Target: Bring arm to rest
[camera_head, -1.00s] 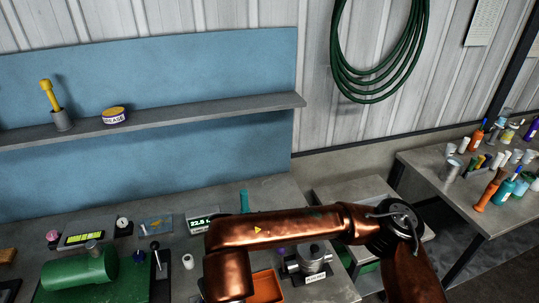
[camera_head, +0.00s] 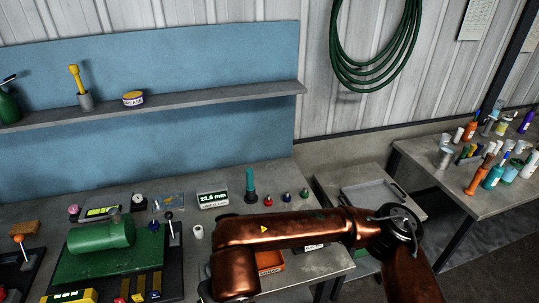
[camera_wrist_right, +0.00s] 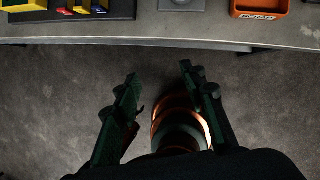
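My right arm (camera_head: 290,229), copper-coloured, comes in from the lower right of the head view and lies bent across the front right of the workbench (camera_head: 310,180). My right gripper (camera_wrist_right: 158,73) shows in the right wrist view. Its two dark fingers are apart with nothing between them. It hangs over the grey floor, off the bench's front edge. In the head view the right gripper is out of sight. My left arm and gripper are not in view.
A side table (camera_head: 470,190) holds several bottles. Floor is clear by the gripper.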

